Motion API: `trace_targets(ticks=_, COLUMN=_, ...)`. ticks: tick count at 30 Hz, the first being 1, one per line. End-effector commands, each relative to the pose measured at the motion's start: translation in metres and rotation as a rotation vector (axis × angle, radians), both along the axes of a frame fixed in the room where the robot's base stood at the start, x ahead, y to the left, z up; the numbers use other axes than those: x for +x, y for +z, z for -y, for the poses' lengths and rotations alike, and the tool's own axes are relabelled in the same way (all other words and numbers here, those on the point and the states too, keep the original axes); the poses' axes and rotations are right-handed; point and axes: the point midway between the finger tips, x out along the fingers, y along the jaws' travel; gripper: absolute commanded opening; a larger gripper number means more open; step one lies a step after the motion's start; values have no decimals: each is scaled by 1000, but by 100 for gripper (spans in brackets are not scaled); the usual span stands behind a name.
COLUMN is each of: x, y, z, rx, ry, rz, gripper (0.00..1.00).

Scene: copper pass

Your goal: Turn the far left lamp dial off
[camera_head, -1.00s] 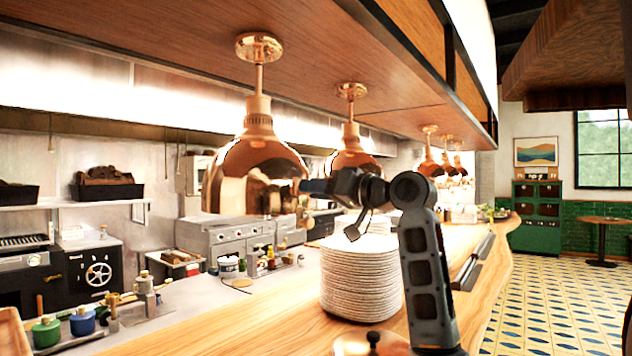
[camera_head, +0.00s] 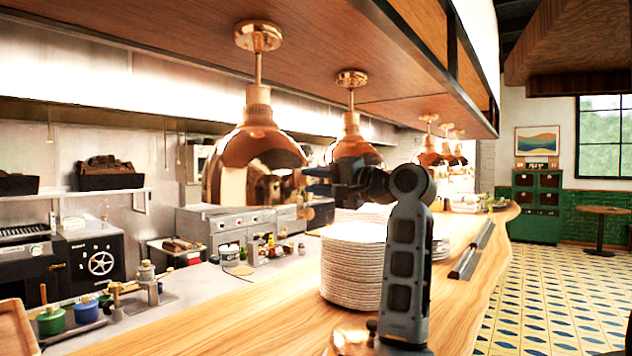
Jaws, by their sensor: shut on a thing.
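The far left copper heat lamp (camera_head: 258,140) hangs from the wooden overhead at left and is the largest and nearest lamp. My gripper (camera_head: 316,181) is at the right side of this lamp's shade, near its lower rim. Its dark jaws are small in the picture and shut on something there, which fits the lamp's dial. The dial itself is hidden by the jaws and cannot be made out, nor can its setting.
A second copper lamp (camera_head: 352,147) hangs just behind my gripper, with several more farther back. A tall stack of white plates (camera_head: 350,268) stands on the wooden counter (camera_head: 240,318) below. My arm rises in front of the plates.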

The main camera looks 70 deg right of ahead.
Motion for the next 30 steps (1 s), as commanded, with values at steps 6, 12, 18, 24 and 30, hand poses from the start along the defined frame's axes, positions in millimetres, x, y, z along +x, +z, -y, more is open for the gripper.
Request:
trace_targets(ticks=6, x=0, y=0, z=0, rx=95, ry=-1, rz=24, gripper=0)
trace_targets(ticks=12, x=0, y=0, z=0, rx=138, ry=-2, rz=34, gripper=0)
trace_targets(ticks=18, x=-1, y=0, z=1, rx=148, ry=-3, rz=36, gripper=0)
trace_targets(ticks=24, x=-1, y=0, z=1, rx=148, ry=-3, rz=36, gripper=0)
trace_targets(ticks=30, x=-1, y=0, z=1, rx=147, ry=-2, rz=35, gripper=41)
